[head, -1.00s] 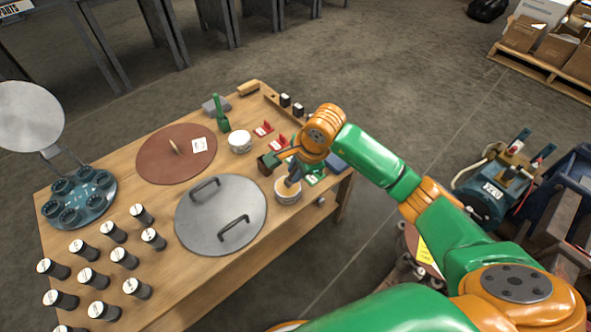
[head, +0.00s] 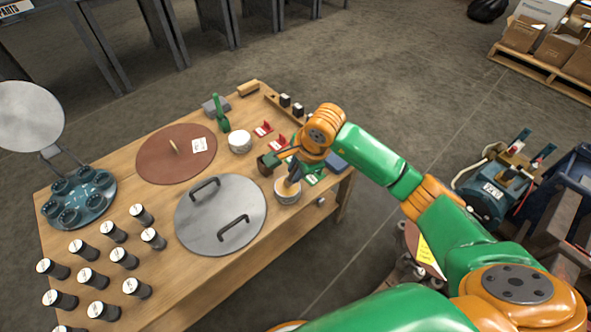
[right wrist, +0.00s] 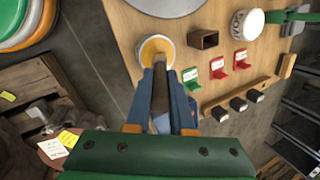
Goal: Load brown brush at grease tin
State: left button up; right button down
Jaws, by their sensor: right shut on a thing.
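The grease tin (head: 288,196) is a small pale round tin with yellow-orange grease, standing near the right edge of the wooden table. It also shows in the right wrist view (right wrist: 145,62). My right gripper (head: 292,174) is right over the tin, fingers pointing down. In the right wrist view its blue-grey fingers (right wrist: 161,92) are shut on the brown brush (right wrist: 160,94), seen as a brown strip between them. The brush's far end overlaps the tin's opening; I cannot tell whether it touches the grease. My left gripper is not in view.
A round grey lid (head: 215,222) with two handles lies left of the tin. A brown box (head: 268,164), red and green card stands, a white cup (head: 240,142) and a reddish disc (head: 160,158) lie behind. Several black cylinders fill the table's left front.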

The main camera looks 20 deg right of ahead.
jog(key=shift+r+p, duration=2.8)
jog(key=shift+r, duration=0.75)
jog(key=shift+f, duration=0.1)
